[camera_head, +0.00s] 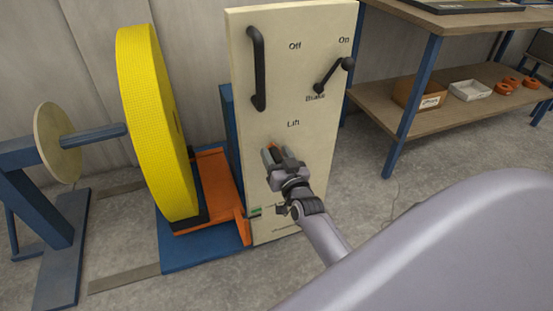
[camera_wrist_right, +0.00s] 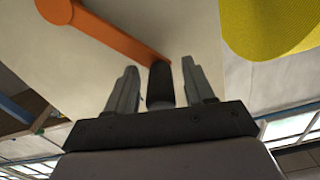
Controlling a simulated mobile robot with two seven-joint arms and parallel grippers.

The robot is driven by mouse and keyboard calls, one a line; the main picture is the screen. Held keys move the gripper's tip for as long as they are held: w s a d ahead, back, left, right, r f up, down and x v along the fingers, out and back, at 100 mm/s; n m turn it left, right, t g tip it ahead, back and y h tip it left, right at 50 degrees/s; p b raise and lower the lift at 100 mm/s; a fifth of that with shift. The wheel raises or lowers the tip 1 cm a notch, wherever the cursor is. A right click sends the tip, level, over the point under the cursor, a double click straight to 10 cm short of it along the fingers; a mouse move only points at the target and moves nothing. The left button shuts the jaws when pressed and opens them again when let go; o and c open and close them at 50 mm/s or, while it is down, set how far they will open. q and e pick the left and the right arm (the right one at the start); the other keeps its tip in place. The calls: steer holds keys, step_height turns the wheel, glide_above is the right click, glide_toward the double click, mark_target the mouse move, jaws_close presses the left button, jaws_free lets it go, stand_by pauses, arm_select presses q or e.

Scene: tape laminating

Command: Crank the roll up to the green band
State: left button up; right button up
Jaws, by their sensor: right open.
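The yellow roll (camera_head: 155,120) stands upright over an orange cradle (camera_head: 218,185) on a blue base. A small green band (camera_head: 255,211) shows low on the cream panel's left edge, with an orange part of the cradle just below and left of it. My right gripper (camera_head: 273,156) is at the panel under the word "Lift". In the right wrist view, the orange crank arm (camera_wrist_right: 120,32) ends in a black handle (camera_wrist_right: 160,84). The open fingers of my gripper (camera_wrist_right: 162,82) stand either side of that handle, with gaps showing. My left gripper is out of view.
The cream panel (camera_head: 285,70) carries a long black handle (camera_head: 256,70) and a black brake lever (camera_head: 333,76). A blue stand with a shaft and wooden disc (camera_head: 57,142) is at left. A shelf (camera_head: 450,105) with boxes and orange rolls is at right.

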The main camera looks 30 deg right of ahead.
jaws_close()
stand_by(1.4)
